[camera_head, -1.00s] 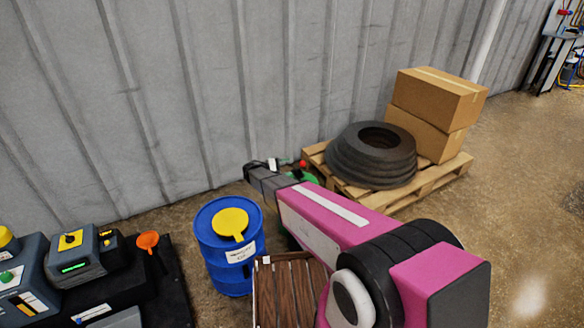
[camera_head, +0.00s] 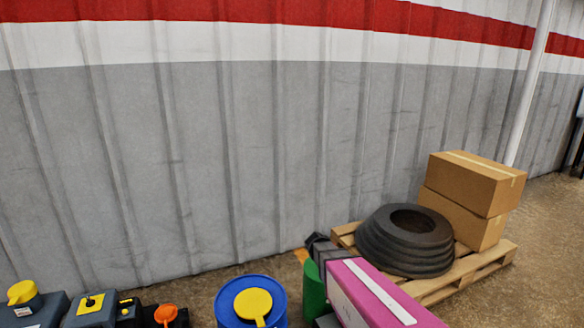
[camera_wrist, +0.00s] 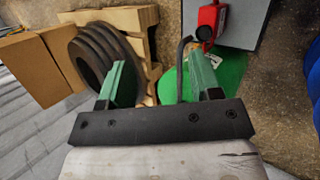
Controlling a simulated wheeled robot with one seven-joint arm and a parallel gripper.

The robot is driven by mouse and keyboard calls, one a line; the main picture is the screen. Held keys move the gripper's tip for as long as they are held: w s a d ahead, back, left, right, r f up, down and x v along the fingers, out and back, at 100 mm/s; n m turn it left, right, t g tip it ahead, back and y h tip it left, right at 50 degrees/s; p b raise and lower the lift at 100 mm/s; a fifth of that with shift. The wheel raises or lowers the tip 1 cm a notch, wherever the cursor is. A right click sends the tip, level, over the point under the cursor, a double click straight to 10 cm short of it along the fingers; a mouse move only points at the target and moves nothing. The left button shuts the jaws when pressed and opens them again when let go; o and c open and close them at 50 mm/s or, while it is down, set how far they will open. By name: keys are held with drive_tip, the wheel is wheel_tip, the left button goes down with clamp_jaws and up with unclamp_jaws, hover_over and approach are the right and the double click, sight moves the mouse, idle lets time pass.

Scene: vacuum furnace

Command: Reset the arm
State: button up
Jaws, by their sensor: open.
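My gripper (camera_wrist: 158,88) is open in the wrist view, its two green fingers spread wide with nothing held between them. Beyond the fingers lie the wooden pallet (camera_wrist: 137,25) and a green object (camera_wrist: 228,72), which the right finger partly covers. In the head view my pink arm reaches up from the bottom edge, and its dark far end is near the green object (camera_head: 313,290), left of the pallet (camera_head: 470,272). The fingers cannot be made out in the head view.
Black stacked rings (camera_head: 405,250) and two cardboard boxes (camera_head: 475,183) sit on the pallet. A blue drum (camera_head: 228,312) with a yellow lid piece stands left of my arm. Control boxes (camera_head: 92,308) are at the lower left. A corrugated wall (camera_head: 200,170) closes off the back.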

drive_tip(key=s+r+m+y, duration=0.2)
drive_tip(key=s+y, duration=0.2)
drive_tip(key=s, duration=0.2)
drive_tip(key=s+a+r+m+y, duration=0.1)
drive_tip(key=s+r+m+y, duration=0.1)
drive_tip(key=s, duration=0.4)
drive_tip(key=shift+s+r+m+y, duration=0.3)
drive_tip(key=shift+s+r+y, duration=0.05)
drive_tip(key=shift+r+y, duration=0.5)
drive_tip(key=shift+f, duration=0.1)
drive_tip(key=w+a+f+m+t+y, duration=0.1)
drive_tip(key=w+f+m+y, duration=0.2)
drive_tip(key=w+m+y, duration=0.3)
drive_tip(key=w+a+f+m+t+y, duration=0.1)
drive_tip(key=w+f+m+y, duration=0.35)
drive_tip(key=w, duration=0.35)
drive_tip(key=w+d+m+t+y, duration=0.5)
drive_tip(key=w+d+m+t, duration=0.35)
drive_tip(key=w+m, duration=0.45)
drive_tip(key=shift+g, duration=0.25)
drive_tip(key=x, duration=0.6)
drive_tip(key=f+x, duration=0.1)
drive_tip(key=x, duration=0.3)
drive_tip(key=shift+w+d, duration=0.25)
drive_tip(key=shift+w, duration=0.05)
